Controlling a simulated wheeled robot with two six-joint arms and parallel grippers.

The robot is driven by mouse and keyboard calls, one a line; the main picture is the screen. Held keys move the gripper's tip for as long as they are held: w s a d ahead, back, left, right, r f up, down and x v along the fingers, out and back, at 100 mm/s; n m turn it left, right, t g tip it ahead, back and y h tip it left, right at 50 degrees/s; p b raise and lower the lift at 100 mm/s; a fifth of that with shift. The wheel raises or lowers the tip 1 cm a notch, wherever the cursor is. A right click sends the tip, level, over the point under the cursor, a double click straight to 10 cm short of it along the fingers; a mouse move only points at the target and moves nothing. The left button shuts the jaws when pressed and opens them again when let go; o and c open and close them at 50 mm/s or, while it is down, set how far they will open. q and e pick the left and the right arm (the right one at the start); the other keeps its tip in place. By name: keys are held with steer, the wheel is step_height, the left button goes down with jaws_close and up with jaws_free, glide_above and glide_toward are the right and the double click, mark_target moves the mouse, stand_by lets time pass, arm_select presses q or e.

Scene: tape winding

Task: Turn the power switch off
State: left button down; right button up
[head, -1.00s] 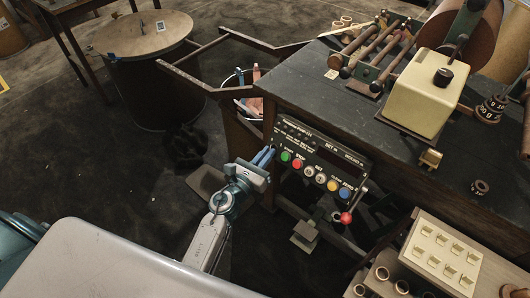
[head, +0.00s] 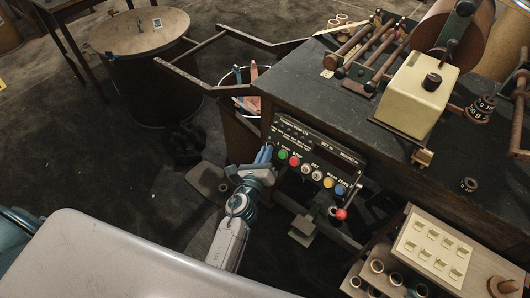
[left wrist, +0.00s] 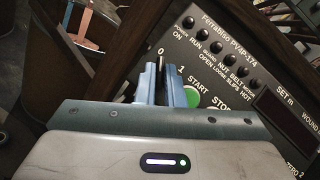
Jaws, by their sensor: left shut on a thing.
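The black control panel (head: 318,165) is on the near side of the workbench, with coloured buttons along it. Its printed labels and green START button (left wrist: 192,96) show in the left wrist view. The power switch (left wrist: 161,70) is at the panel's left end, beside the marks 0 and 1, and is mostly hidden between my fingers. My left gripper (head: 264,155) reaches the panel's left end; its blue fingers (left wrist: 166,86) are shut on the switch. My right gripper is not in view.
A red-knobbed lever (head: 341,214) sticks out at the panel's lower right. The workbench (head: 300,85) carries a cream box (head: 415,95) and rollers. A bin (head: 240,78) stands behind the panel's left end. A side table (head: 405,270) with tubes is at lower right.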

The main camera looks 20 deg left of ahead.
arm_select(q)
steer(key=c, duration=1.5)
jaws_free()
steer(key=shift+c, duration=0.2)
